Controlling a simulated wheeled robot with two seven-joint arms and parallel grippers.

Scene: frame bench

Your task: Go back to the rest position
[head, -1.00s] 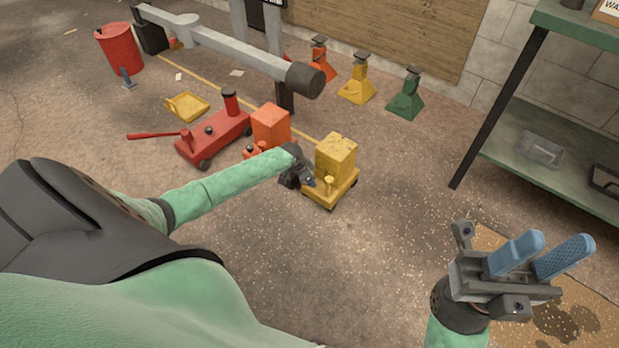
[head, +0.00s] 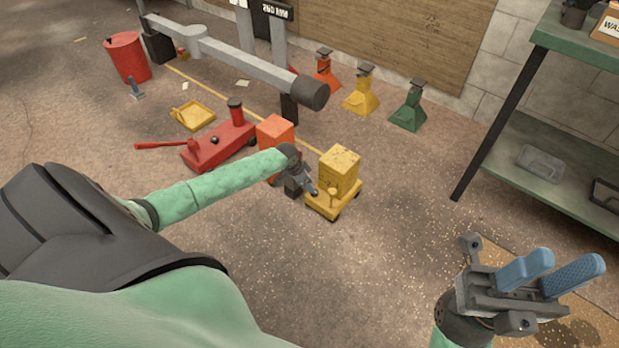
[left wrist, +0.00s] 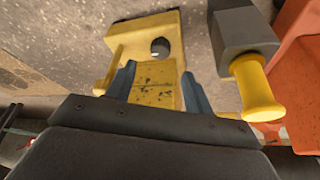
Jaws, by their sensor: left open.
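My left gripper (head: 314,192) is open in the head view, just left of a small yellow cart (head: 335,203) carrying a yellow block (head: 341,168). In the left wrist view, its two blue fingers (left wrist: 160,90) stand apart, with yellow block surface (left wrist: 155,95) showing between them; I cannot tell whether they touch it. The yellow cart (left wrist: 146,38) shows beyond the fingers. My right gripper (head: 557,272) is at the lower right of the head view, its blue fingers apart and nothing between them.
A red floor jack (head: 218,147), an orange block (head: 275,132) and a yellow tray (head: 193,115) lie left of the cart. A grey beam (head: 245,65) runs behind them. Several coloured stands (head: 361,93) line the wall. A green shelf (head: 560,190) stands right. The floor between is clear.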

